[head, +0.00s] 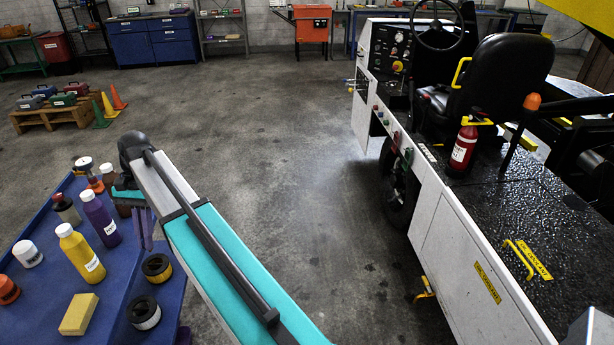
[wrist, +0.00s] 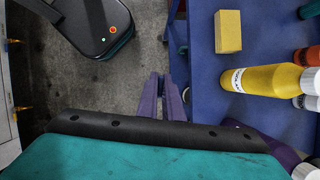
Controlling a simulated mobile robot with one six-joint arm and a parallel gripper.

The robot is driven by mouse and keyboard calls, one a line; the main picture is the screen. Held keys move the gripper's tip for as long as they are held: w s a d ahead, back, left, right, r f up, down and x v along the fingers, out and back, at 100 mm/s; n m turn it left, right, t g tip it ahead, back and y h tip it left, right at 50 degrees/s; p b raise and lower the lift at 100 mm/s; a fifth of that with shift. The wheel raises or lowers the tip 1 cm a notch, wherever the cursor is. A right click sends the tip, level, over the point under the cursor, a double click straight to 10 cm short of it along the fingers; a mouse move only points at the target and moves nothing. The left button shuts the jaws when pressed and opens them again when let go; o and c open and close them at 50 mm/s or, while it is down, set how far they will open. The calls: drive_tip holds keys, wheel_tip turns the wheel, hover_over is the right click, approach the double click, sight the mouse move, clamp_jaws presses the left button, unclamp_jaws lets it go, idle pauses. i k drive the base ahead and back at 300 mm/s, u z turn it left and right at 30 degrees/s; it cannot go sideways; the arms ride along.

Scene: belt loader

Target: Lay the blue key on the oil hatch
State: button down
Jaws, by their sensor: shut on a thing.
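My gripper (head: 143,230) hangs with its purple fingers pointing down at the right edge of the blue bench. In the wrist view the fingers (wrist: 172,97) are close together, shut on a thin thing. I take it for the blue key, but it is too hidden between the fingers to make out. On the loader's black deck at the right, a yellow handle (head: 519,259) lies beside a yellow label (head: 535,260), hard to read. This looks like a hatch, but I cannot tell whether it is the oil hatch. My gripper is far to its left.
The blue bench (head: 40,238) holds a yellow bottle (head: 80,252), a purple bottle (head: 101,218), a yellow block (head: 79,314) and two filters (head: 144,312). A red extinguisher (head: 463,150) and a seat (head: 497,78) stand on the loader.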

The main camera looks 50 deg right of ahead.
sight(513, 209)
drive_tip(key=z, duration=1.25)
drive_tip(key=i, duration=2.5)
drive_tip(key=z, duration=0.1)
